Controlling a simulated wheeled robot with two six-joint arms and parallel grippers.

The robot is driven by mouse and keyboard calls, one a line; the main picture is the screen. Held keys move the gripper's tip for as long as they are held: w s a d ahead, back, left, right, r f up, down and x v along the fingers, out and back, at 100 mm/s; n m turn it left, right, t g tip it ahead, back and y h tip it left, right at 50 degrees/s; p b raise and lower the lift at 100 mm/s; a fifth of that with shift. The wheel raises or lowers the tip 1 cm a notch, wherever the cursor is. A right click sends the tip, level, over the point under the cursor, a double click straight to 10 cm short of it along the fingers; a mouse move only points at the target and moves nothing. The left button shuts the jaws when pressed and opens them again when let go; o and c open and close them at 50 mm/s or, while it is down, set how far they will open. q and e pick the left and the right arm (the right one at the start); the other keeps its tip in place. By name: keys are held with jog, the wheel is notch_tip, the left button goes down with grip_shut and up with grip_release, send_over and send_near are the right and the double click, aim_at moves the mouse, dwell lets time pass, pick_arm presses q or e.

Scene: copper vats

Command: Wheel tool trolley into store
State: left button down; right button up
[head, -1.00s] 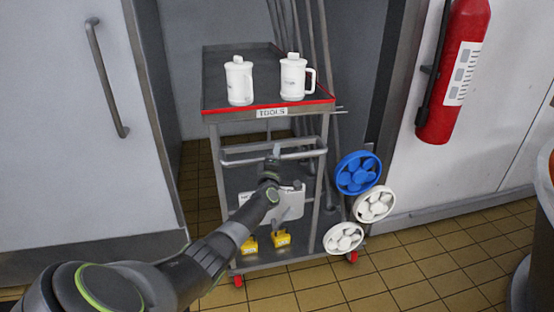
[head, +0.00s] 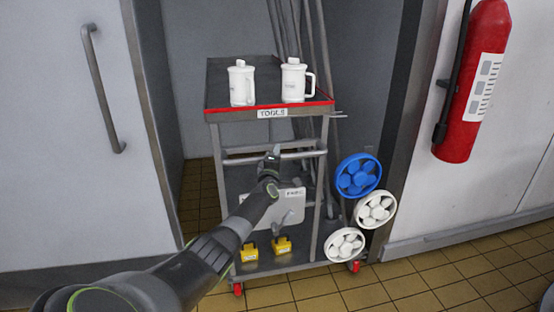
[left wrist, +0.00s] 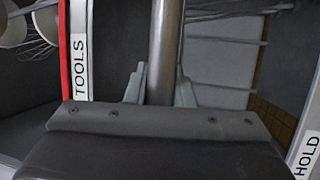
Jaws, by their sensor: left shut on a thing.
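The tool trolley (head: 330,107) stands in the opening of a recess, its red-edged top tray facing me with a TOOLS label. Two white lidded jugs stand upright on the tray. My left gripper (head: 271,154) is shut on the trolley's grey handle bar (head: 302,155), below the tray. In the left wrist view, the fingers (left wrist: 160,85) sit on both sides of the bar (left wrist: 166,35), next to the TOOLS label (left wrist: 80,65). My right gripper is out of view.
A white door panel with a handle (head: 97,90) bounds the recess on the left. A dark frame (head: 410,110) and white wall bound it on the right, with a red fire extinguisher (head: 464,110).

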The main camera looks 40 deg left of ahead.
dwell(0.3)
pick_arm(q)
jog(key=c, duration=1.3)
grip_release()
jog(key=shift+o, duration=0.2)
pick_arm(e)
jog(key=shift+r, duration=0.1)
pick_arm(q)
jog(key=shift+s+d+p, duration=0.3)
jog(key=shift+s+p, duration=0.2)
jog(key=shift+p, duration=0.3)
jog(key=p+v, duration=0.6)
jog(key=v, duration=1)
jog(key=shift+f+p, duration=0.25)
jog(key=shift+p, duration=0.05)
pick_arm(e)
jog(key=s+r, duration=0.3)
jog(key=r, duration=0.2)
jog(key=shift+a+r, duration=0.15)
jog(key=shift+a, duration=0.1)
